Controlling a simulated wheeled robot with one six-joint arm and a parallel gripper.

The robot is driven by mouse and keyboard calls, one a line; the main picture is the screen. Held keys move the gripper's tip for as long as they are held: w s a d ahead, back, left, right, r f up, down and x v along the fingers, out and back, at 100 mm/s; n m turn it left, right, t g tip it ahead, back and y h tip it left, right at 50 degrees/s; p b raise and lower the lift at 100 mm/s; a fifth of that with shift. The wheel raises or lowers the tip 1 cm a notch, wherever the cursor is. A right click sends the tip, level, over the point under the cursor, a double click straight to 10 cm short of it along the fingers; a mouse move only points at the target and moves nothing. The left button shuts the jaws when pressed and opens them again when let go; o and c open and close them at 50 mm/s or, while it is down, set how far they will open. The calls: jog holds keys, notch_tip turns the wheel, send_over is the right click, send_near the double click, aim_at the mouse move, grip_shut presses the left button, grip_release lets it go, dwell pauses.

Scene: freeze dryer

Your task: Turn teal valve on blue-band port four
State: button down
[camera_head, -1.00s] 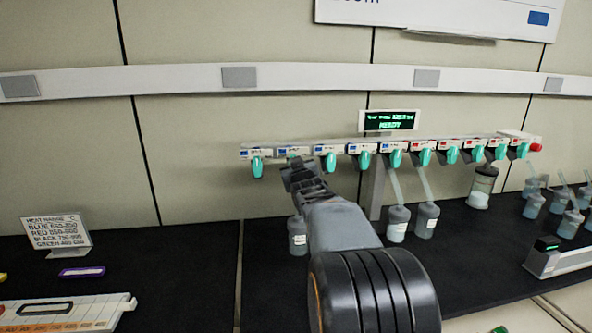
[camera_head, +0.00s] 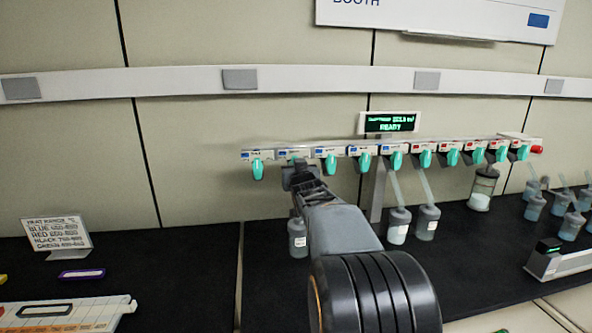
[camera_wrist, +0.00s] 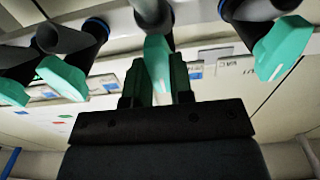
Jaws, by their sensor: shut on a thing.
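A white manifold rail (camera_head: 405,146) carries a row of ports with teal valve handles. The ports toward the left bear blue marks and those toward the right bear red ones. My gripper (camera_head: 298,166) is at the second port from the left and mostly hides its teal valve. In the wrist view, my gripper (camera_wrist: 157,88) is shut on this teal valve (camera_wrist: 157,60), with a finger on each side of the handle. The handle hangs down from its dark stem. Port numbers are too small to read.
Neighbouring teal valves hang close on both sides, at left (camera_head: 257,169) and right (camera_head: 331,164). Flasks (camera_head: 398,226) hang below the rail. A display (camera_head: 390,123) reading READY stands above it.

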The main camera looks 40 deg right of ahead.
jog(key=c, duration=1)
grip_release()
jog(key=b+v, duration=0.1)
jog(key=v, duration=1.3)
jog(key=shift+d+f, duration=0.1)
notch_tip(320, 180, down, 8)
jog(key=s+g, duration=0.2)
jog(key=g, duration=0.3)
jog(key=s+a+f+n+g+y+p, duration=0.1)
jog(key=s+a+f+n+g+y, duration=0.1)
jog(key=a, duration=0.8)
jog(key=s+a+f+n+g+y+p, duration=0.1)
jog(key=s+a+f+n+g+y, duration=0.2)
jog(key=s+a+f+g+y, duration=0.2)
jog(key=s+a+f, duration=0.3)
jog(key=a+f, duration=0.2)
jog(key=shift+s+a+g+y+p, duration=0.2)
jog(key=shift+a+g+y+p, duration=0.1)
jog(key=shift+a+y+p, duration=0.1)
